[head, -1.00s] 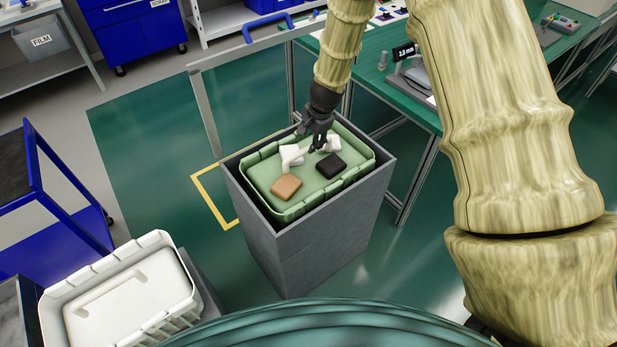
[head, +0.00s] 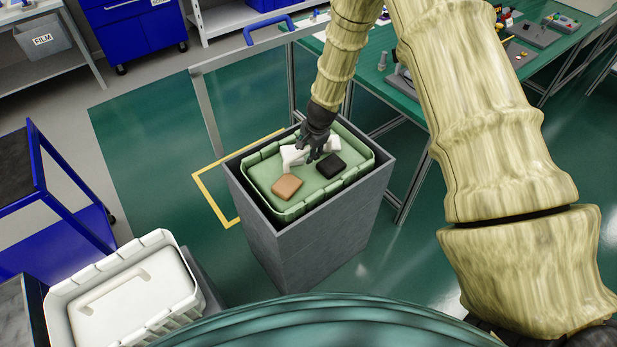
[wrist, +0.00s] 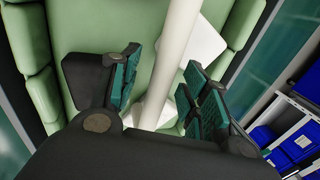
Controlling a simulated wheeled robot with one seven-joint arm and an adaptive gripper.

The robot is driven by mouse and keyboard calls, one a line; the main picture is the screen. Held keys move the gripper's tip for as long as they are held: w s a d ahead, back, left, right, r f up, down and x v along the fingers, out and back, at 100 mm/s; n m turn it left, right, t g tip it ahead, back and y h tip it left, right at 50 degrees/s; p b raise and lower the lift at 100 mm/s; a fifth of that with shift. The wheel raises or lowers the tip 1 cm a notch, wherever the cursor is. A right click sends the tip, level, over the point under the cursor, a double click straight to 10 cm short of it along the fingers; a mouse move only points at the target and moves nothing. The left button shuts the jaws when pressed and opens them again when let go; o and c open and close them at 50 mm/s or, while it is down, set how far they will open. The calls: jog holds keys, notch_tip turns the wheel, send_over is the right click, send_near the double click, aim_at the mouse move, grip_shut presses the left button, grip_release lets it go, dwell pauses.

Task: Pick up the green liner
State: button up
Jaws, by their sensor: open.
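The green liner (head: 263,172) is a pale green tray with a notched rim, seated inside the top of a grey bin. It also fills much of the wrist view (wrist: 92,25). On its floor lie a tan block (head: 287,187), a black block (head: 331,166) and white pieces (head: 293,156). My gripper (head: 313,154) is low over the liner, among the white pieces. In the wrist view my open fingers (wrist: 160,88) stand on either side of a white bar (wrist: 174,55); whether they touch it I cannot tell.
The grey bin (head: 290,249) stands on the green floor, its walls close around the liner. A white tray (head: 130,290) is at the lower left, and a blue cart (head: 50,215) at the left. A green-topped workbench (head: 405,95) stands behind to the right.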

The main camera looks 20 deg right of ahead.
jog(key=shift+c, duration=0.3)
grip_shut()
jog(key=shift+r, duration=0.2)
